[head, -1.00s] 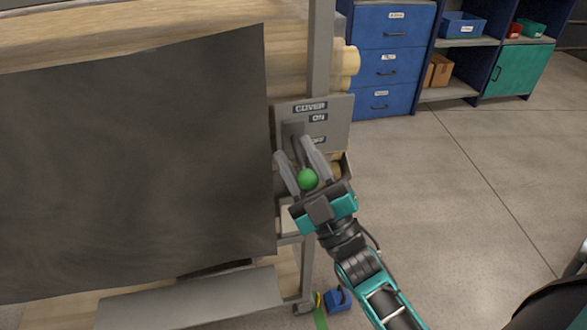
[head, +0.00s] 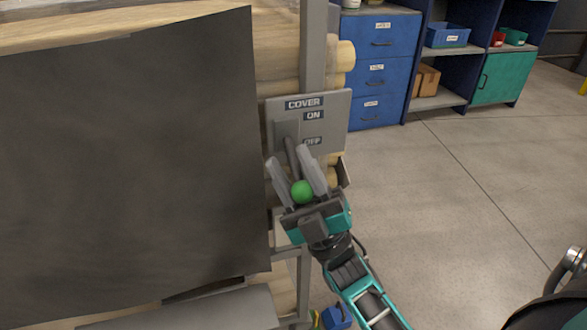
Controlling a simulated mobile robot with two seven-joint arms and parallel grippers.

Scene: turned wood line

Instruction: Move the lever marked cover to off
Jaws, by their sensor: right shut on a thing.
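The grey panel marked COVER (head: 335,103) is fixed to the rack's post, with an ON label above an OFF label. Its dark lever (head: 291,150) comes out of the slot plate and slopes downward to a green ball knob (head: 302,192), which is below the OFF label. My right gripper (head: 294,168) reaches up from below, its two grey fingers on either side of the lever and shut on it, with the knob between them near the palm. The fingers hide part of the lever. My left gripper is not in view.
A large dark sheet (head: 130,170) hangs just left of the panel, close to the gripper. The grey post (head: 312,50) and wooden rolls (head: 345,56) are above. A blue drawer cabinet (head: 378,70) stands behind. The floor (head: 430,220) to the right is clear.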

